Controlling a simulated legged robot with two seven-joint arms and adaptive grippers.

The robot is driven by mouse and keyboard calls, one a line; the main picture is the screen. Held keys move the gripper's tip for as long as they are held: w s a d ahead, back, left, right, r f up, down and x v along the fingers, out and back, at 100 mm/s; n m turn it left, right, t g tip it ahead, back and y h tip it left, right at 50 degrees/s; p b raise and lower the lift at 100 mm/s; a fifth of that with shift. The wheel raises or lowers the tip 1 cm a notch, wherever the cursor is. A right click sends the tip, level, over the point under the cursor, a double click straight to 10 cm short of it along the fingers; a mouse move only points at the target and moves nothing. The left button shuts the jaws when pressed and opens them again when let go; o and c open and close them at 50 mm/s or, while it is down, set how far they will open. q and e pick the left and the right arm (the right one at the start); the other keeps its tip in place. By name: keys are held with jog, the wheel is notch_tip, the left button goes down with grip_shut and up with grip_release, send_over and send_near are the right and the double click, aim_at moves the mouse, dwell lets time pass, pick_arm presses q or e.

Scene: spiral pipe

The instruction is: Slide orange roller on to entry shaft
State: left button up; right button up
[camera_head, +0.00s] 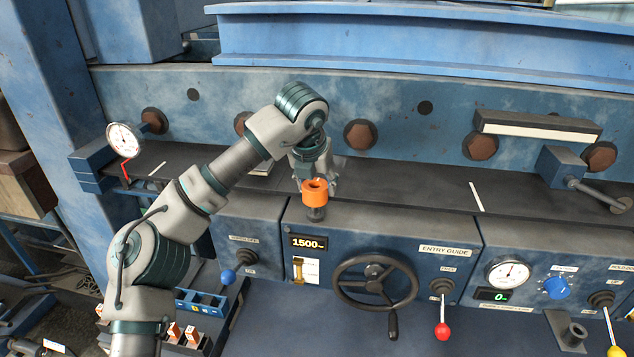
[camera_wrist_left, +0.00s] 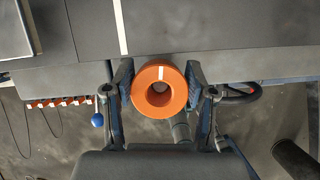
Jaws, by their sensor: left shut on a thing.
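The orange roller (camera_head: 315,196) is a short ring with a hole through it. My left gripper (camera_head: 316,178) is shut on it, holding it in front of the dark ledge above the control panel. In the left wrist view the roller (camera_wrist_left: 178,98) sits between the two fingers, which press on its opposite sides, with its hole facing the camera. A short dark shaft (camera_head: 316,214) shows just below the roller in the head view. A grey cylinder (camera_wrist_left: 181,132) shows below the roller in the wrist view. I cannot tell whether roller and shaft touch. My right gripper is out of view.
The panel below carries a black handwheel (camera_head: 375,284), a red-knobbed lever (camera_head: 442,330) and a dial gauge (camera_head: 508,272). The dark ledge (camera_head: 420,188) is mostly clear.

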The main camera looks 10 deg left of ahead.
pick_arm(q)
jog(key=shift+f+b, duration=1.4)
jog(key=shift+f, duration=0.4)
jog(key=o, duration=1.4)
